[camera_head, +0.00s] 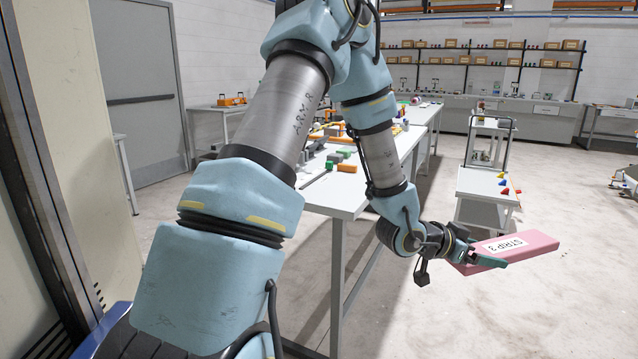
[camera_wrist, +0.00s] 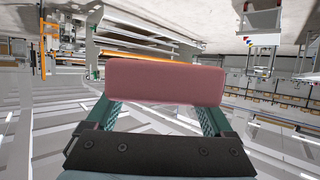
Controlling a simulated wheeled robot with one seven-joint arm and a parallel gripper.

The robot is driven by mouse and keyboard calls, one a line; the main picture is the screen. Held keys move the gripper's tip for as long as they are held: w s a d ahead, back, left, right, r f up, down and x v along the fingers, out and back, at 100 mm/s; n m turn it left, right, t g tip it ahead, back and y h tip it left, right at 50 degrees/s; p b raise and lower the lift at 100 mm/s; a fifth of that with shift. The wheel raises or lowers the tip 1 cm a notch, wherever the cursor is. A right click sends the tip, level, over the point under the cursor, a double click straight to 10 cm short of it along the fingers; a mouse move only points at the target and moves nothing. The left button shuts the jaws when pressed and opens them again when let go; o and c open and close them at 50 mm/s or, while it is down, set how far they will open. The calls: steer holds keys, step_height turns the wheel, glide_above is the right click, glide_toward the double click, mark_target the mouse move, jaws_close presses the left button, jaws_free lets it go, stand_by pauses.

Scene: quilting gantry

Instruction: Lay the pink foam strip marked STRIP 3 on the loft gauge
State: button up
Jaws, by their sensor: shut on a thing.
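The pink foam strip (camera_head: 530,245) carries a white label reading STRIP 3. My gripper (camera_head: 487,257) is shut on it near its left end and holds it in the air, clear of the table and the trolley. In the wrist view the pink strip (camera_wrist: 165,82) lies across between the two green fingers of my gripper (camera_wrist: 160,108). Its label does not show there. I cannot make out the loft gauge for certain in either view.
A long white table (camera_head: 345,195) with several tools and blocks stands behind my arm. A white trolley (camera_head: 487,185) with small coloured pieces stands beyond the strip. Shelves with boxes (camera_head: 485,55) line the back wall.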

steer(key=w+a+f+n+t+y, duration=0.3)
steer(key=w+a+f+n+t, duration=0.15)
steer(key=w+a, duration=0.4)
steer(key=w+a+f+n+t+y, duration=0.35)
steer(key=w+a+f, duration=0.2)
steer(key=a, duration=0.65)
steer(key=a+f+n+t+y, duration=0.1)
steer(key=a+f+n+y, duration=0.2)
steer(key=a, duration=0.9)
steer(key=a+f+n+y, duration=0.3)
steer(key=a, duration=0.8)
steer(key=shift+w+a+f+n+t, duration=0.2)
steer(key=shift+a+n+t, duration=0.1)
steer(key=shift+a+t, duration=0.1)
